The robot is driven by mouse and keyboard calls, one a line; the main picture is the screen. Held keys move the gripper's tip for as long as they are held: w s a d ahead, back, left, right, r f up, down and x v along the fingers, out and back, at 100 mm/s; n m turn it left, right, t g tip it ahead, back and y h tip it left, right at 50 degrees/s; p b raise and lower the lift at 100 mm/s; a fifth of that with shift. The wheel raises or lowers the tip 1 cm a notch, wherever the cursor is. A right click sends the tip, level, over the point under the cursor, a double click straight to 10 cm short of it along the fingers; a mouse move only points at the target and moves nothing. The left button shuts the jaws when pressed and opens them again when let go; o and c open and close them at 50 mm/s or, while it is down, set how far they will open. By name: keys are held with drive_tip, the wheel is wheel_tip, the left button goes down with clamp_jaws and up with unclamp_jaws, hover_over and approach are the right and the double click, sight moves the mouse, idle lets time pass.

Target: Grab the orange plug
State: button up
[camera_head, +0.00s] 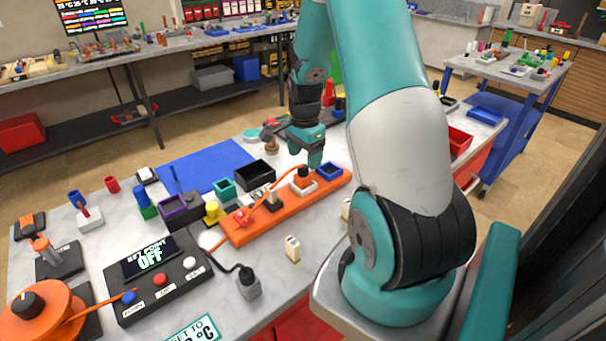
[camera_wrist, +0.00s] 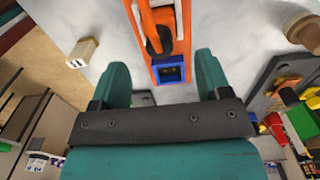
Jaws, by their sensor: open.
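The orange plug (camera_head: 303,180) stands upright in a white-rimmed socket of the orange power strip (camera_head: 264,222). An orange cord (camera_head: 273,205) runs from it across the strip toward the left. My gripper (camera_head: 315,160) hangs just above the strip's far end, close to the plug and not holding it. In the wrist view my gripper (camera_wrist: 161,63) is open and empty, with its two fingers apart. The strip's blue-rimmed socket (camera_wrist: 170,72) shows between the fingers. Orange and dark parts lie just beyond it at the top edge; I cannot separate plug from cord there.
Other plugs and a red one (camera_head: 243,216) sit along the strip. A black bin (camera_head: 256,174) and a teal bin (camera_head: 224,188) stand beside it. A pale block (camera_head: 292,248) lies on the near side. A control box (camera_head: 155,275) is at the left. The blue mat (camera_head: 200,166) is mostly clear.

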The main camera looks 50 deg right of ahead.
sight(303, 166)
drive_tip(key=shift+a+f+p, duration=0.15)
drive_tip(key=shift+f+p, duration=0.45)
drive_tip(key=shift+f, duration=1.05)
drive_tip(key=shift+a+f+p, duration=0.1)
drive_tip(key=shift+f+p, duration=0.5)
drive_tip(key=shift+f, duration=1)
drive_tip(key=c, duration=1)
